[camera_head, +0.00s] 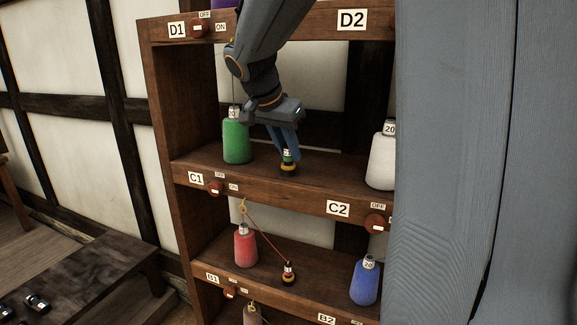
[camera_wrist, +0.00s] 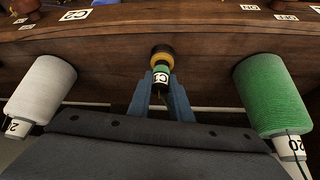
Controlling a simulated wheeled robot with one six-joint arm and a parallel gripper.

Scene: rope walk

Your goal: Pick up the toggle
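The toggle (camera_head: 288,168) is a small upright piece with a dark and yellow base, a green band and a white label. It stands on the C1 shelf (camera_head: 322,180), right of the green spool (camera_head: 236,141). In the wrist view the toggle (camera_wrist: 161,56) shows its label, C1, between my fingertips. My gripper (camera_head: 287,150) reaches down from above with its two blue fingers on either side of the toggle's upper part. In the wrist view the fingers (camera_wrist: 161,80) look closed against its sides. The toggle's base appears to rest on the shelf.
A white spool (camera_head: 382,162) stands right of the toggle. The shelf below holds a red spool (camera_head: 245,248), a blue spool (camera_head: 364,283) and another toggle (camera_head: 288,274) on a red cord.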

